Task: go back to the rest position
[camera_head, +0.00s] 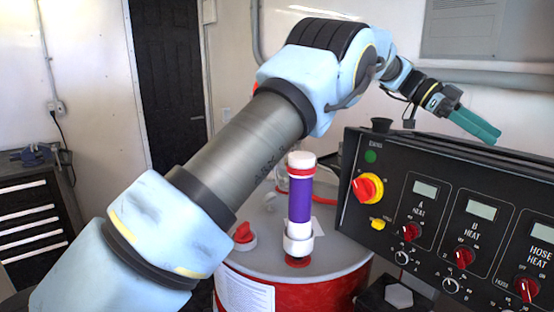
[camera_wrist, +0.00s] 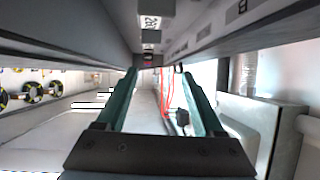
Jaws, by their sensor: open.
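My gripper (camera_head: 474,124) is raised at the upper right of the head view, above the black control panel (camera_head: 450,215). Its green fingers point right and down, and it touches nothing that I can see. In the wrist view my gripper (camera_wrist: 160,90) shows two green fingers set well apart, with nothing between them. My arm reaches from the lower left across the head view to the upper right.
A red drum (camera_head: 335,285) with a grey lid stands below my arm. A purple and white cylinder (camera_head: 300,205) stands upright on it, close to my forearm. A dark drawer cabinet (camera_head: 32,225) is at the left. A black door (camera_head: 168,80) is behind.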

